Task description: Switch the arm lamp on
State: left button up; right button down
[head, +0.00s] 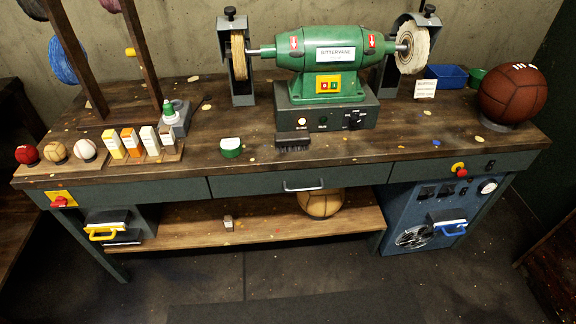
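I see no arm lamp in the head view, and neither of my grippers shows. A green bench grinder (333,55) stands on the workbench (250,165). Its front carries a yellow plate with a red and a green button (328,84). The dark control box (285,108) under it has a pale, lit-looking round button (302,122), a green round button (323,121) and a black knob (354,120). The labels there are too small to read. I cannot tell which control belongs to a lamp.
A red-brown ball (513,93) sits on the bench's right end. Small balls (57,151) and several upright boxes (132,142) stand at the left. A black brush (292,140) lies near the front. Red stop buttons sit at right (460,170) and left (60,201).

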aim_at(490, 167)
jog(key=z, duration=1.4)
